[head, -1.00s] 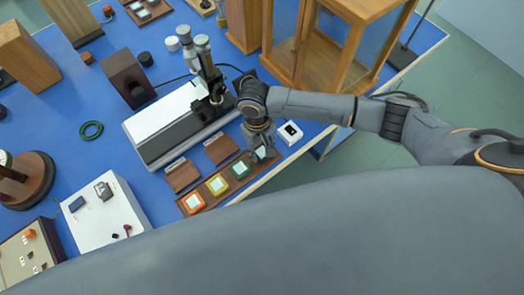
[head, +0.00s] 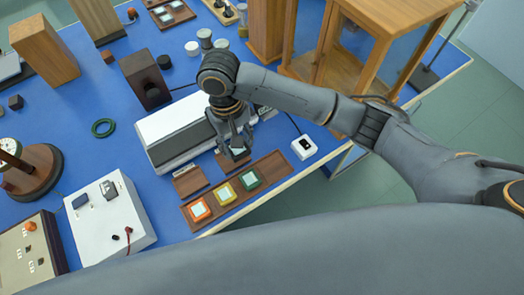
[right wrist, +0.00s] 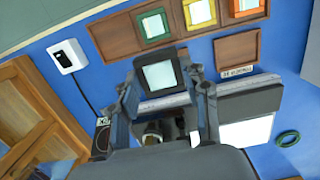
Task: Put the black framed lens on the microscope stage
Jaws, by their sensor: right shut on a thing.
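My right gripper (head: 236,149) is shut on the black framed lens (head: 238,153) and holds it over the area between the lens tray and the grey-white instrument. In the right wrist view the lens (right wrist: 160,75) shows a pale square glass in a dark frame, between the fingertips (right wrist: 166,88). The microscope is mostly hidden behind my right arm in the head view. Dark and metallic parts that look like it (right wrist: 153,132) show between the fingers in the right wrist view; its stage is not clear. My left gripper is not in view.
The wooden tray (head: 272,165) holds orange, yellow and green framed lenses; its right end is empty. A long grey-white instrument (head: 180,121) lies behind it. A small white box (head: 303,147) is to the right. A glazed wooden case (head: 382,18) stands at the back right.

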